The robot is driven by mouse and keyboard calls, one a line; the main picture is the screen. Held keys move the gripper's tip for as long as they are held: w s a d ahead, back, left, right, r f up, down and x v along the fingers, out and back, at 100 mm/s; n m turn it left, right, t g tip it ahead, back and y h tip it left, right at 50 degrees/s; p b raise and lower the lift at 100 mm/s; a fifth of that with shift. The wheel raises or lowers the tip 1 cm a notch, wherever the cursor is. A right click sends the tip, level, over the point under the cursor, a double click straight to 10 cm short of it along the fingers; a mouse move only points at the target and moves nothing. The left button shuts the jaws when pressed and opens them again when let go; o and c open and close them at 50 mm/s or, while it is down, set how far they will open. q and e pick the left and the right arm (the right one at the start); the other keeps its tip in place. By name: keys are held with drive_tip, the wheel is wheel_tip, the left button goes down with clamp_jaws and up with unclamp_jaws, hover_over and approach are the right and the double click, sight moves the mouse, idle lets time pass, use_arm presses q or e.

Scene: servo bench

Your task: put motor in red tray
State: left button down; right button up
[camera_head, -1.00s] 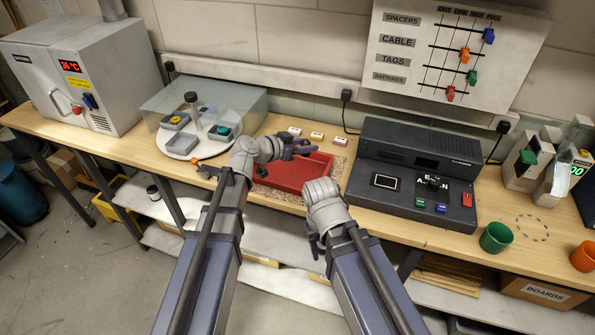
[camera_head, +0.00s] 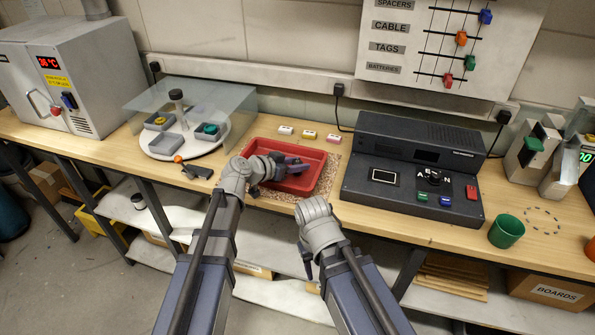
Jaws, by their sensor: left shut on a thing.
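The red tray (camera_head: 322,182) lies on the bench in the middle of the head view, open side up. My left gripper (camera_head: 291,163) is over the tray, shut, with its fingers pointing right. What it holds is mostly hidden by the hand and fingers, and I cannot make out the motor clearly. My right gripper (camera_head: 308,262) hangs in front of the bench edge, below and right of the tray. Its fingers point down and are too hidden to tell their opening.
A turntable (camera_head: 153,147) with small grey bins stands left under a clear cover. A dark tool with an orange end (camera_head: 197,172) lies near it. A dark console (camera_head: 410,165) stands right of the tray, a green cup (camera_head: 506,231) farther right. Small blocks (camera_head: 309,134) sit behind the tray.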

use_arm(q)
drive_tip(key=shift+f, duration=0.1)
drive_tip(key=shift+f, duration=0.1)
drive_tip(key=c, duration=1)
unclamp_jaws()
drive_tip(key=shift+f, duration=0.1)
drive_tip(key=o, duration=0.5)
drive_tip(key=shift+r, duration=0.35)
drive_tip(key=p+v, duration=0.5)
drive_tip(key=v, duration=0.5)
drive_tip(key=shift+s+a+r, duration=0.1)
drive_tip(key=shift+s, duration=0.15)
drive_tip(key=shift+s+a+r, duration=0.2)
drive_tip(key=shift+s+a, duration=0.25)
drive_tip(key=shift+a, duration=0.1)
